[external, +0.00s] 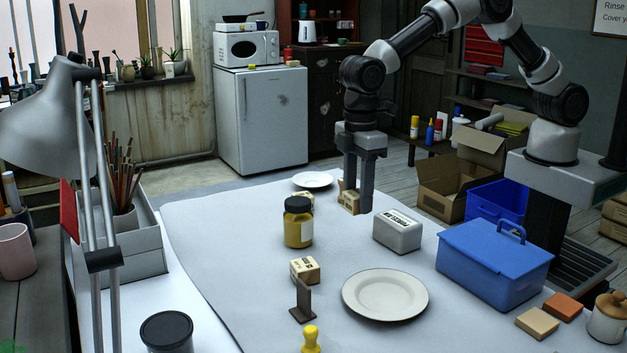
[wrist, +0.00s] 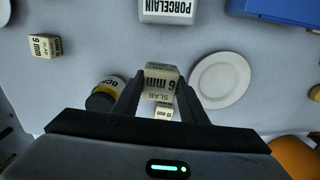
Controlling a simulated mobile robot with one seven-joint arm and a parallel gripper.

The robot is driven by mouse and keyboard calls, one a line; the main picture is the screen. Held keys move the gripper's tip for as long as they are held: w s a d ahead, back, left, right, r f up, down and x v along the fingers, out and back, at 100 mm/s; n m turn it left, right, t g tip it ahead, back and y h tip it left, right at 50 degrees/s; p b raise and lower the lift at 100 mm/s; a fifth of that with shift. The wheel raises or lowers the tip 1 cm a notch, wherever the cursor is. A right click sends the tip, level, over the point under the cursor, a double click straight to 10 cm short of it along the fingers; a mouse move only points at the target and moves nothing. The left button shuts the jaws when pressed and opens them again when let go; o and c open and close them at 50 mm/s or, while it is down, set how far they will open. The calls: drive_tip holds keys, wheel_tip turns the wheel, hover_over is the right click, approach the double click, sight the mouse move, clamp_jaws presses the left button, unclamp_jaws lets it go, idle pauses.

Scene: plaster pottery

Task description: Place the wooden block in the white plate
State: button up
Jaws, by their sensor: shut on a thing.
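My gripper (external: 360,203) is shut on a small pale wooden block (external: 348,207), held above the table between the ochre jar and the porcelain block. In the wrist view the held block (wrist: 161,80) sits between my fingertips (wrist: 160,92) and reads "6 mm SLAB". A large white plate (external: 385,295) lies empty, nearer the camera than my gripper. It also shows right of my fingers in the wrist view (wrist: 220,81). A smaller white plate (external: 313,180) lies at the far end of the table.
An ochre jar (external: 298,222) stands left of my gripper, a grey-white porcelain block (external: 397,232) right of it. Another slab block (external: 305,269) and a brown bracket (external: 302,302) stand left of the large plate. A blue toolbox (external: 494,262) is to the right.

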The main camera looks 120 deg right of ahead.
drive_tip(key=w+a, duration=0.1)
drive_tip(key=a, duration=1.2)
drive_tip(key=b, duration=0.1)
approach(387, 285)
drive_tip(key=shift+f+n+b, duration=0.3)
drive_tip(key=shift+f+b, duration=0.1)
drive_tip(key=shift+f, duration=1.4)
drive_tip(key=shift+f+b, duration=0.35)
drive_tip(key=shift+f, duration=0.25)
drive_tip(key=o, duration=1.1)
drive_tip(key=shift+c, duration=0.2)
